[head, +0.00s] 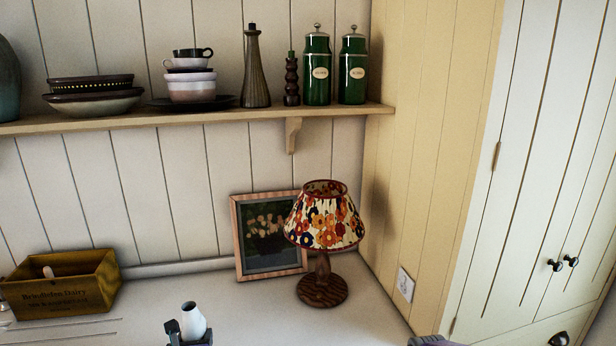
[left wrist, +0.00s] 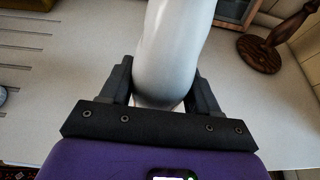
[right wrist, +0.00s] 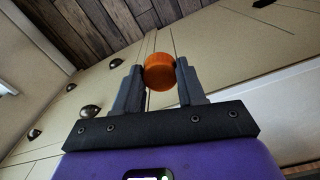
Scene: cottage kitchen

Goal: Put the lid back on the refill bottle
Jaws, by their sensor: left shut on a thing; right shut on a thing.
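The white refill bottle (head: 194,322) stands out at the bottom of the head view, with its narrow open mouth upward and no lid on it. My left gripper (head: 188,340) is shut on it; in the left wrist view the bottle (left wrist: 176,50) is between the two fingers of the gripper (left wrist: 165,92). An orange round lid (right wrist: 159,71) is pinched between the fingertips of my right gripper (right wrist: 160,78), clear of any surface. The lid is not visible in the head view.
A table lamp (head: 324,225) and a framed picture (head: 268,235) stand on the white counter (head: 265,310) behind the bottle. A wooden crate (head: 62,288) is at the left. A shelf (head: 200,116) with crockery and canisters is above. Cupboards (head: 540,170) are at the right.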

